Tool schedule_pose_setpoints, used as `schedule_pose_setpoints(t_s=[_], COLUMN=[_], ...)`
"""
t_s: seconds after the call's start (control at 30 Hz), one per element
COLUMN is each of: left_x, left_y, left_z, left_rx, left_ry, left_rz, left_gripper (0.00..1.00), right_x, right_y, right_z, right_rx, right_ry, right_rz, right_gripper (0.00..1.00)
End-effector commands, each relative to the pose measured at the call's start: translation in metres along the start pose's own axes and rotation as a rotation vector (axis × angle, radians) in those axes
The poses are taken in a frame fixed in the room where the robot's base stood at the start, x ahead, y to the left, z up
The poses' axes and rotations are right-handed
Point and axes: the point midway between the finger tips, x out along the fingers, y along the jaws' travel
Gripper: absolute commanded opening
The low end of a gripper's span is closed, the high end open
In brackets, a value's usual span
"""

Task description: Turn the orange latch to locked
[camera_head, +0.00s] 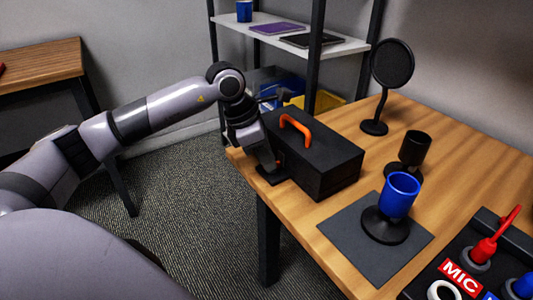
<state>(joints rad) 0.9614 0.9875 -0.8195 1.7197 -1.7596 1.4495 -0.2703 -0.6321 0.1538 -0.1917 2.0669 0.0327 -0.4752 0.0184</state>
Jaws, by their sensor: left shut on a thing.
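A black case (330,172) stands on the near left part of the wooden table, with an arched orange handle (296,128) on its lid. My left gripper (272,172) reaches down at the case's left end, close against it. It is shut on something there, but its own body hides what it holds. No separate orange latch shows, so I cannot tell its position. My right gripper is not in view.
On the wooden table (455,128) to the right are a round black stand (391,64), a black cup (414,150), a blue cup (399,194) on a dark mat (340,238), and a black panel (480,233) with plugs and a MIC label. Shelves (290,36) stand behind.

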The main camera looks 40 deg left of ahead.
Motion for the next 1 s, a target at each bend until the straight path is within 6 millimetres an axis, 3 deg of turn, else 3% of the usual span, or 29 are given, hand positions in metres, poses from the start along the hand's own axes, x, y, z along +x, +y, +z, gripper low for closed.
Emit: schedule_pose_setpoints(t_s=[0.5, 1.0], left_x=[0.0004, 0.0002], left_y=[-0.0046, -0.0049], left_z=[0.0014, 0.0015], left_rx=[-0.348, -0.436], left_ry=[-0.001, 0.000], left_rz=[0.144, 0.180], left_gripper=[0.00, 0.00], right_x=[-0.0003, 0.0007], right_y=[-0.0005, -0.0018], right_z=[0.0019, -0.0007], right_rx=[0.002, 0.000], right_ry=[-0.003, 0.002], right_rz=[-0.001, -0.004], right_gripper=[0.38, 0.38])
